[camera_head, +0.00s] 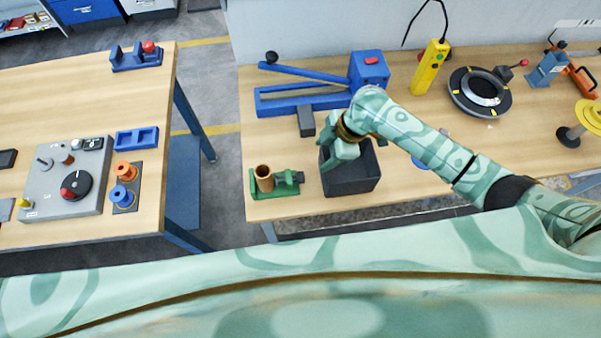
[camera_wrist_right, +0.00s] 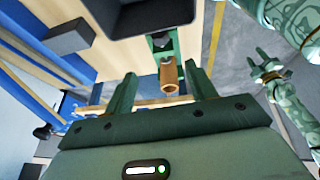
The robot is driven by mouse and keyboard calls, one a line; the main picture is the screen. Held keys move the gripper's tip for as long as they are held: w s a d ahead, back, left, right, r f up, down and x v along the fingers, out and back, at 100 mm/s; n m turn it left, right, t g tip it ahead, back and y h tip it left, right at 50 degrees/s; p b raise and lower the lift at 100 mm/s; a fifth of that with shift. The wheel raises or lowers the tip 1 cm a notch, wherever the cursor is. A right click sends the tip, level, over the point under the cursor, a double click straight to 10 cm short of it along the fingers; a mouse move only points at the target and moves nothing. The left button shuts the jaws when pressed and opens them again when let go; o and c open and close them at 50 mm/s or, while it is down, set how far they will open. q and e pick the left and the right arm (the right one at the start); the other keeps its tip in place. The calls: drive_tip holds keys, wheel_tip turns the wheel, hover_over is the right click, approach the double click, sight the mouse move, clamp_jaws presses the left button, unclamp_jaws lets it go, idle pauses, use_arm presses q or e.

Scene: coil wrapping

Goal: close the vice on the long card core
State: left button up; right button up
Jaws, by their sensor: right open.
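The long card core (camera_head: 264,178) is a brown tube standing upright in the green vice (camera_head: 289,190) at the table's front left corner. In the right wrist view the core (camera_wrist_right: 169,76) shows its open end, with the vice (camera_wrist_right: 163,47) behind it. I cannot tell whether both jaws touch the core. My right gripper (camera_head: 328,158) is right of the vice, above the dark bin's left side. In the wrist view its fingers (camera_wrist_right: 162,75) are apart and empty, with the core seen beyond the gap. My left gripper (camera_wrist_right: 267,57) appears only there, with fingers spread, away from the vice.
The dark open bin (camera_head: 352,186) stands right of the vice, beneath my right wrist. A blue lever tool (camera_head: 300,100) lies behind it. A gap of floor separates this table from the left table, which carries a grey control box (camera_head: 60,190).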

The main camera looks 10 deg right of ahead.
sight(301, 175)
drive_tip(key=b+x, duration=0.4)
drive_tip(key=x, duration=1.1)
drive_tip(key=shift+a+f+b, duration=0.2)
drive_tip(key=shift+f+b, duration=0.05)
drive_tip(key=shift+b, duration=0.1)
drive_tip(key=shift+s, duration=0.1)
drive_tip(key=c, duration=1)
